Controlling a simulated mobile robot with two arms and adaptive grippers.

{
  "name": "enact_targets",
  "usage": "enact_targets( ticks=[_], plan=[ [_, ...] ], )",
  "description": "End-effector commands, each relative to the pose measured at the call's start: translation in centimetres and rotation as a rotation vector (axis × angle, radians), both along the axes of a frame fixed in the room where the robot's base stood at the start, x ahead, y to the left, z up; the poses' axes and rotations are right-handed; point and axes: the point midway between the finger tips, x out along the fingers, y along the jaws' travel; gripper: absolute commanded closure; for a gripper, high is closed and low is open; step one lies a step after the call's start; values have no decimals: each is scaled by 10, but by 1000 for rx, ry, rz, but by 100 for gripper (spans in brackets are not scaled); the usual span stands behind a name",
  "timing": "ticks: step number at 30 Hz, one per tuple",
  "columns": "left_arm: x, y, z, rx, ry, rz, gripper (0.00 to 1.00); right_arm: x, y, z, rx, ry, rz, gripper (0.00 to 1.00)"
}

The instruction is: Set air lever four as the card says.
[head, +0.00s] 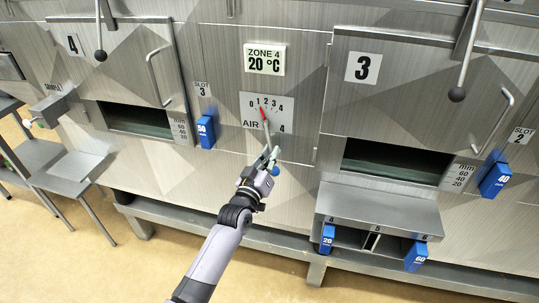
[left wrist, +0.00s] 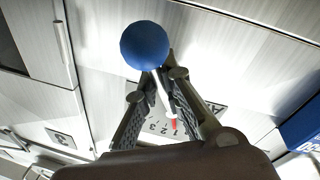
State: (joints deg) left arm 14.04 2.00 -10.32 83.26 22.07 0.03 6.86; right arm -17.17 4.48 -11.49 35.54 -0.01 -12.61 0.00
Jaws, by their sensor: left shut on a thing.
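My left gripper (head: 270,158) is shut on the air lever below the plate, and the lever's blue ball knob (head: 275,171) shows beside the fingertips. In the left wrist view, the blue ball knob (left wrist: 145,46) sits just beyond the fingers, and the red pointer (left wrist: 174,124) lies over the plate. I cannot make out a card with the setting. My right gripper is not in view.
A display (head: 264,59) reads ZONE 4, 20 °C. Hatches numbered 4 (head: 72,44) and 3 (head: 362,68) flank the lever, with ball-ended levers above. Blue tags (head: 206,132) hang at the slots. A shelf (head: 375,212) juts out at lower right.

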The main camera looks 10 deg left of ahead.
Motion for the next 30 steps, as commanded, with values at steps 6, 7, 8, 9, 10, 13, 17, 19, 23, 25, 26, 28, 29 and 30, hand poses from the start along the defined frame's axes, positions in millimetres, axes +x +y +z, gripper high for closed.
enact_targets(
  ticks=[6,7,8,9,10,13,17,19,23,25,26,28,29,30],
  plan=[
    [0,-1,-1,-3,2,-1,100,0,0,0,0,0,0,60],
    [0,-1,-1,-2,3,-2,100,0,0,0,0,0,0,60],
    [0,-1,-1,-2,3,-2,100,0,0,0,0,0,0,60],
    [0,-1,-1,-2,3,-2,100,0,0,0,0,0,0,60],
    [0,-1,-1,-2,3,-2,92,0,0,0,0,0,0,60],
    [0,-1,-1,-2,2,-1,85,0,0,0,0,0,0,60],
    [0,-1,0,-2,2,-1,76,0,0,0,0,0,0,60],
    [0,-1,0,-2,1,-1,72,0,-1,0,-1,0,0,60],
    [0,0,0,-1,1,-1,71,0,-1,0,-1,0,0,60],
    [0,0,0,-1,0,0,71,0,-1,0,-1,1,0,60],
    [0,0,0,-1,0,0,71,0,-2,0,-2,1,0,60],
    [-1,0,0,-1,0,0,71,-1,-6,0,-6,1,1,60],
    [-2,0,0,-1,1,-1,71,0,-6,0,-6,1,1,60],
    [-4,1,-1,-1,1,-1,71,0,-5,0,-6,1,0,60]
  ],
)
